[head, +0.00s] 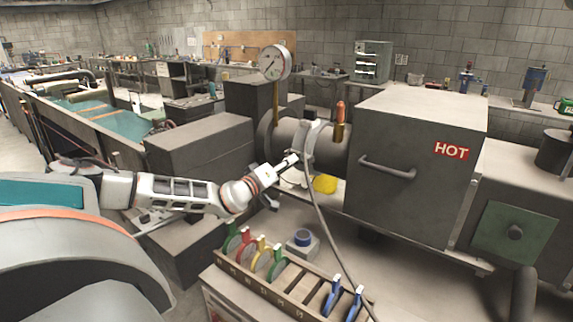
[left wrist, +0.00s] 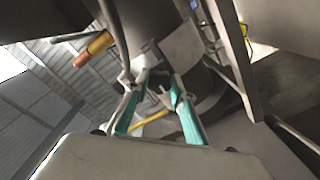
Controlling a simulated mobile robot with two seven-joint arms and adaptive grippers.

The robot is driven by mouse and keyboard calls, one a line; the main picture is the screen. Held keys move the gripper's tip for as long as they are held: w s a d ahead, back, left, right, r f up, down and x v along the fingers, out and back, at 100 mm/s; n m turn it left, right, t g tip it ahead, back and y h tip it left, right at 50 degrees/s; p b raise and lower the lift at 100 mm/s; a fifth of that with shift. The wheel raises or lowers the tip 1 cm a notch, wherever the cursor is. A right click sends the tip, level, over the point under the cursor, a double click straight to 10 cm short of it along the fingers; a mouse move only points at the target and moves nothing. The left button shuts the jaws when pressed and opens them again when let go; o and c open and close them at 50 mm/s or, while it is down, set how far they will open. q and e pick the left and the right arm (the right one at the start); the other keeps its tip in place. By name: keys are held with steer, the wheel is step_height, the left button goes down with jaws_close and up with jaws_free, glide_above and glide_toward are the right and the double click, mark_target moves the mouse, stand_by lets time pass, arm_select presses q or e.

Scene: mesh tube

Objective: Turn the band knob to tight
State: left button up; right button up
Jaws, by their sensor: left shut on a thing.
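A grey metal tube (head: 286,133) runs into the side of the big grey box, with a pale band (head: 311,142) around it. My left gripper (head: 293,160) reaches the front of this band from the left. In the left wrist view my left gripper (left wrist: 157,84) has its two teal-padded fingers around a small grey part (left wrist: 167,98), which I take to be the band knob. The fingers hide much of it, and I cannot read its setting. My right gripper is not in view.
The grey box (head: 402,170) marked HOT stands right of the tube. A gauge (head: 275,62) and an orange-handled part (head: 340,112) rise above the tube. A hose (head: 326,225) hangs down past a rack (head: 285,292) of coloured clamps. A yellow object (head: 325,184) lies below.

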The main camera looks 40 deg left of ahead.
arm_select(q)
steer(key=shift+f, duration=0.1)
steer(key=o, duration=1.1)
steer(key=shift+s, duration=0.1)
steer(key=s, duration=0.4)
steer(key=s+d, duration=0.1)
steer(key=s, duration=0.7)
steer(key=shift+d, duration=0.2)
steer(key=shift+w, duration=0.1)
